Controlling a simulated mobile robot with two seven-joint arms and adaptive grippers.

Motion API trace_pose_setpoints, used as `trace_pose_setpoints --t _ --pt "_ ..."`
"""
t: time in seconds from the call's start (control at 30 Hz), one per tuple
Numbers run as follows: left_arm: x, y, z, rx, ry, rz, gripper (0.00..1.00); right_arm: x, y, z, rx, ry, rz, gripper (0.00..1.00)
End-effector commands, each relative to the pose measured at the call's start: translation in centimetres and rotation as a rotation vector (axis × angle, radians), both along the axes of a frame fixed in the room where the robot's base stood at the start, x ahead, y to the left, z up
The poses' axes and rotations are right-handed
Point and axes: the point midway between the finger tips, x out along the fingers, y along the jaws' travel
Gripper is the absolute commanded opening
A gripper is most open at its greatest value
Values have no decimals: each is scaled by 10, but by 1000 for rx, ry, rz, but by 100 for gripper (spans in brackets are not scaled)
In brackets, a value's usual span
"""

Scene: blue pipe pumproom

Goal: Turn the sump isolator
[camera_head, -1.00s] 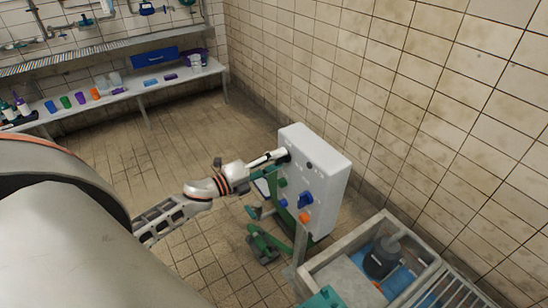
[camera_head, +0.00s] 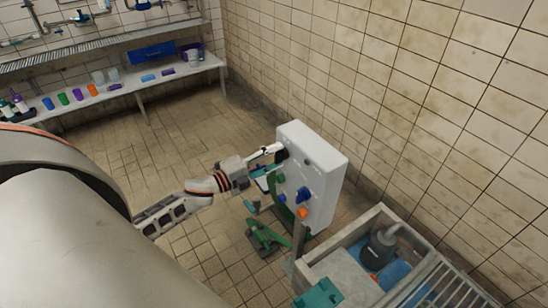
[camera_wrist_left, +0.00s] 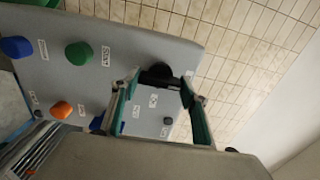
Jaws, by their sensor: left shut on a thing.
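The control panel (camera_head: 322,172) is a pale box on a post, with several coloured knobs on its face. A black knob (camera_head: 282,156) sits at its upper left edge in the head view. My left gripper (camera_head: 276,154) reaches it from the left and is shut on it. In the left wrist view the black knob (camera_wrist_left: 159,75) is between the two green-padded fingers, and the panel (camera_wrist_left: 130,45) fills the upper left. The small labels are too blurred to read, so I cannot confirm which one names the sump isolator. My right gripper is not in view.
Near the black knob are a green knob (camera_wrist_left: 79,54), a blue knob (camera_wrist_left: 17,47) and an orange knob (camera_wrist_left: 60,109). A sink-like trough (camera_head: 345,268) with a dark pump (camera_head: 380,250) stands at lower right. A bench (camera_head: 135,92) lines the back.

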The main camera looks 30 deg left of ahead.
Motion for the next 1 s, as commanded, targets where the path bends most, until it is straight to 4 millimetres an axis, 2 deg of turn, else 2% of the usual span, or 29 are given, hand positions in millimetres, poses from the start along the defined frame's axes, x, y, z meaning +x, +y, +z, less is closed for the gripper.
trace_pose_setpoints --t 0.07,0.1,0.17,0.57,0.77,1.0 --pt "0 0 0 -4 1 1 23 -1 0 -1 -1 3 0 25" --pt "0 0 0 -4 1 1 49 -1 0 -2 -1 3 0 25" --pt "0 0 0 -4 1 1 61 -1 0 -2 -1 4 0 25" --pt "-3 1 0 -1 0 0 61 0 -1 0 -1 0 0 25" --pt "-27 11 -1 0 3 0 61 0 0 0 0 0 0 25" --pt "-71 29 -1 -2 4 0 61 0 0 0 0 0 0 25"
